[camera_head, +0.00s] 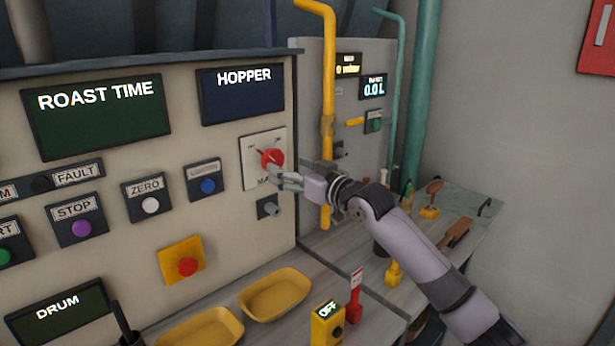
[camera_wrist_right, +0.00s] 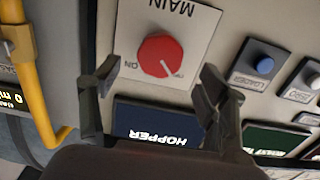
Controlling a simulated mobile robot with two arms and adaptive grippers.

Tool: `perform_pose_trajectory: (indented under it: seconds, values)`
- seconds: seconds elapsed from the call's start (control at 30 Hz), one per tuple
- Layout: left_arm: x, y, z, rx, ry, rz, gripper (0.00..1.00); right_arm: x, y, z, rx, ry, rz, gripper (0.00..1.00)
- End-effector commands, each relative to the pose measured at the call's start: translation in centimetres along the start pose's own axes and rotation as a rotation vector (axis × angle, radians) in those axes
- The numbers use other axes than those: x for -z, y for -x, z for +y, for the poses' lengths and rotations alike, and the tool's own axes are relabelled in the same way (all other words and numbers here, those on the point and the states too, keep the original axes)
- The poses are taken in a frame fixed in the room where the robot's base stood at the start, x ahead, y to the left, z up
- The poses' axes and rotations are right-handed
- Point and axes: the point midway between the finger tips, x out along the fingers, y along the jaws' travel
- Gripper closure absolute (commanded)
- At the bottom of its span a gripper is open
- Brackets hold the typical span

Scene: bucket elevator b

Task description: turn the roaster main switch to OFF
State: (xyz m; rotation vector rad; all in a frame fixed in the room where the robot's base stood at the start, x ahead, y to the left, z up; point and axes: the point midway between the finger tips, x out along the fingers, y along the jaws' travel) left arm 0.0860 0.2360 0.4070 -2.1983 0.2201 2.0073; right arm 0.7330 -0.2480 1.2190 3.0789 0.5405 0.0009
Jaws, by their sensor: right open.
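The roaster main switch is a red round knob (camera_head: 271,158) on a white plate (camera_head: 252,170) at the right end of the roaster panel. In the right wrist view, upside down, the knob (camera_wrist_right: 161,55) shows between the fingers, with "MAIN" and "ON" legible. A pale mark on the knob points to the lower right there, away from "ON"; the label at that side is not readable. My right gripper (camera_head: 280,178) is just in front of the knob's lower right. Its fingers (camera_wrist_right: 152,88) are open and empty, apart from the knob in the wrist view. My left gripper is not in view.
The HOPPER display (camera_head: 243,95) is above the switch; a blue button (camera_head: 208,186) is left of it. A grey knob (camera_head: 269,208) sits just below. A yellow pipe (camera_head: 328,80) rises to the right. Yellow trays (camera_head: 275,294) lie on the bench below.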

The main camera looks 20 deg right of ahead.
Motion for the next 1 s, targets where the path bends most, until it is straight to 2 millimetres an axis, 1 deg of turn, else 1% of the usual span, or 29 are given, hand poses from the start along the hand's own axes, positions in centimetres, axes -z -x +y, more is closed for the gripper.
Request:
perform_pose_trajectory:
  seconds: [0.03, 0.1, 0.2, 0.33, 0.5, 1.0]
  values:
    - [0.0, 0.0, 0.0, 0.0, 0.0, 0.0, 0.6, -0.1, 1.2, 0.0, -0.001, 0.003, -0.001, 0.32]
    - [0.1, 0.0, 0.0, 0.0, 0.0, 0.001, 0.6, -0.1, 2.6, 0.1, -0.001, 0.003, -0.002, 0.32]
    - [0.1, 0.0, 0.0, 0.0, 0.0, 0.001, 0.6, -0.1, 4.3, 0.0, -0.001, 0.003, -0.002, 0.32]
    - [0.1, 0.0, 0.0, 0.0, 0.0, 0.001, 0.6, -0.1, 5.8, 0.0, -0.001, 0.001, -0.001, 0.32]
    - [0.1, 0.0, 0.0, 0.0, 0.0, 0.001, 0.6, 0.0, 6.4, 0.0, 0.0, 0.0, 0.0, 0.32]
    - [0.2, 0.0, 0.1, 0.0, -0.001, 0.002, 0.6, 0.0, 6.4, 0.0, 0.0, 0.0, 0.0, 0.32]
